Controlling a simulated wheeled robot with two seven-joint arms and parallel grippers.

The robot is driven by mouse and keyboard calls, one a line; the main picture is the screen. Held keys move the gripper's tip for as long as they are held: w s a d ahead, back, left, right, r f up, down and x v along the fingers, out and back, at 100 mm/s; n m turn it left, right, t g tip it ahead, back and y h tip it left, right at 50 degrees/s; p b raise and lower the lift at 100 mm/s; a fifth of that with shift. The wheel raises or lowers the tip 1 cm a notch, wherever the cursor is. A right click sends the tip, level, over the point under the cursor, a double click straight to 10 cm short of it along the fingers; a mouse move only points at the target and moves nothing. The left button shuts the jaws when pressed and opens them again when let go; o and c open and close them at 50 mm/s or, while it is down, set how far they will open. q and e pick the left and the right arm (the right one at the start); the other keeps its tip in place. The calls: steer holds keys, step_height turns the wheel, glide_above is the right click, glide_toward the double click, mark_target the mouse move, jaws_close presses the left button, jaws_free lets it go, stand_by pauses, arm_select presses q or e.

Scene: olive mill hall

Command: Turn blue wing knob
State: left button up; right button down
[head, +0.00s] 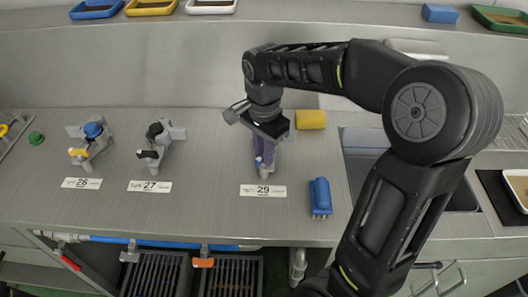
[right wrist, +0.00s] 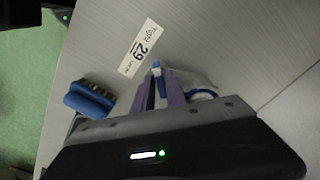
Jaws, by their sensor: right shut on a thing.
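A tap fitting stands behind the "29" label (head: 263,190) on the steel counter, mostly hidden by my right gripper. Its small blue wing knob (head: 259,162) shows at the front, just behind the label. In the right wrist view the blue wing knob (right wrist: 157,68) shows at the tips of the purple fingers. My right gripper (head: 263,160) points down and is shut on it; the grip itself is partly hidden. A blue-and-white round part (right wrist: 203,95) shows beside the fingers in the wrist view. My left gripper is not in view.
A blue brush (head: 320,196) lies right of the label, and a yellow block (head: 310,119) behind it. Fittings 26 (head: 92,140) and 27 (head: 157,142) stand to the left. A sink (head: 365,140) is at right. The counter between 27 and 29 is clear.

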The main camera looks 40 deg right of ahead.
steer(key=m, duration=0.4)
steer(key=shift+m, duration=0.3)
steer(key=m, duration=0.5)
steer(key=shift+b, duration=0.4)
steer(key=c, duration=1.5)
jaws_free()
steer(key=shift+r, duration=3.95)
